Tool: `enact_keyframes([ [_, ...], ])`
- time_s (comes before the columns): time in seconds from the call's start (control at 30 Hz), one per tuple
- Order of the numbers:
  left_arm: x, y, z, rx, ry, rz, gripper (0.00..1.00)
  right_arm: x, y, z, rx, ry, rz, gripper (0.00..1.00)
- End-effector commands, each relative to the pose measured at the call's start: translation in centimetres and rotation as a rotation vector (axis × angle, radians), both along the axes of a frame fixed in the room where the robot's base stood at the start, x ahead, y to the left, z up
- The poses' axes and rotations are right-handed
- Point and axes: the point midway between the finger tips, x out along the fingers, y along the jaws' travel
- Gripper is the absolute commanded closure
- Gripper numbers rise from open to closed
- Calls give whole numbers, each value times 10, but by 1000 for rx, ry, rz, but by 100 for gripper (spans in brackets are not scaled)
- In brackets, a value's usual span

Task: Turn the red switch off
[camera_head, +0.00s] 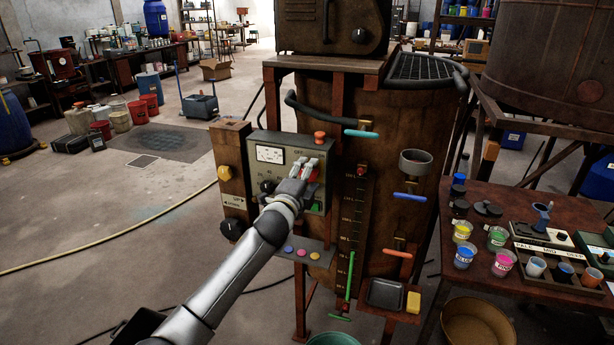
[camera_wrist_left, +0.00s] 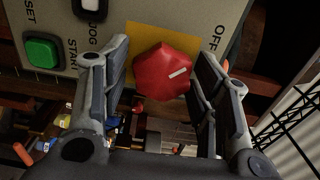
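The red switch (camera_wrist_left: 160,72) is a faceted knob on a yellow plate (camera_wrist_left: 147,36) of the grey control panel. Its white mark points right and slightly up in the left wrist view, and the word OFF is printed to its upper right. My left gripper (camera_wrist_left: 161,75) is open, with one finger on each side of the knob. A small gap shows on the left; I cannot tell whether the right finger touches. In the head view the left gripper (camera_head: 304,167) is at the control panel (camera_head: 262,142) and hides most of the switch. My right gripper is not in view.
A green START button (camera_wrist_left: 43,50) and a JOG switch (camera_wrist_left: 90,8) are beside the knob. An orange-red button (camera_head: 320,136) tops the panel. A brown vat (camera_head: 433,130) with coloured valve handles stands to the right. A table (camera_head: 478,205) with paint cups is farther right.

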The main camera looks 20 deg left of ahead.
Motion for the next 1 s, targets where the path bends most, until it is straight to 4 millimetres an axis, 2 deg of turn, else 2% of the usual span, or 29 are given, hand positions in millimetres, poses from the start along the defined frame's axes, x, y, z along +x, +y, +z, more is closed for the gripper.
enact_keyframes([
  [0.47,-5,1,1,4,-2,0,34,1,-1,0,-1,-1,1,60],
  [0.67,-28,1,1,5,-3,-1,34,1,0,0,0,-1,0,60],
  [1.0,-85,3,0,4,-2,-1,34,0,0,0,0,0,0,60],
])
